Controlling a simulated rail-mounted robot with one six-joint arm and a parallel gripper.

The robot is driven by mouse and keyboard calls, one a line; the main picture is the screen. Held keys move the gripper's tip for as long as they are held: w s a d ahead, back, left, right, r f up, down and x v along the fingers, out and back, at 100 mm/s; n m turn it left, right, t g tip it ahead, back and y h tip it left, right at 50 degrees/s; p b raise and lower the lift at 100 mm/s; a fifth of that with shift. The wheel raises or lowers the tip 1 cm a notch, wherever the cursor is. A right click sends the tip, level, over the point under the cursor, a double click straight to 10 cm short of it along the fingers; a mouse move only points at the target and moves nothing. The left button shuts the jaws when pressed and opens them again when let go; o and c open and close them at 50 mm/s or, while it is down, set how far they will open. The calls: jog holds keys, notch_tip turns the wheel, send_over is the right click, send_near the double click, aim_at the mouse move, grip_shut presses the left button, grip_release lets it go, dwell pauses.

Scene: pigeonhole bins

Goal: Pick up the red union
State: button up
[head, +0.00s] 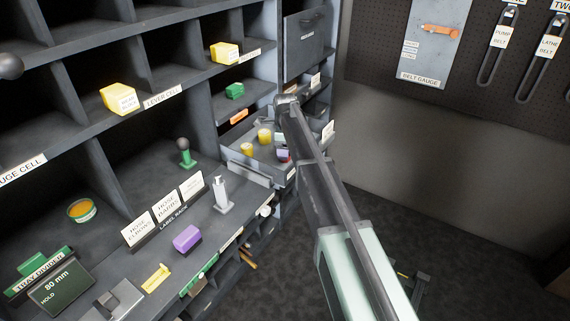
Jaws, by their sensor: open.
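A small red piece (284,158) shows low in an open pulled-out tray (262,165), beside my arm in the head view. It may be the red union, but it is too small and partly covered to be sure. Yellow cylindrical parts (264,136) stand in the same tray, with pale and purplish pieces near the red one. My dark arm link reaches from the lower right up to a rounded joint above the tray's right side. I cannot make out my gripper's fingers; they seem hidden beyond the arm.
Pigeonhole shelves fill the left, holding yellow blocks (119,98) and a green part (234,91). Open floor lies right of the bins, below a pegboard (470,85).

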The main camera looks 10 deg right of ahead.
notch_tip(320, 180, down, 2)
jog(key=shift+f+b, duration=0.25)
jog(key=shift+b, duration=0.2)
jog(key=shift+r, duration=0.25)
jog(key=shift+c, duration=0.3)
jog(key=c, duration=1)
jog(key=shift+r+p, duration=0.2)
jog(key=shift+p, duration=0.25)
jog(key=shift+c, duration=0.5)
notch_tip(320, 180, up, 20)
jog(key=p, duration=2)
jog(key=shift+f, duration=0.15)
jog(key=shift+f, duration=0.1)
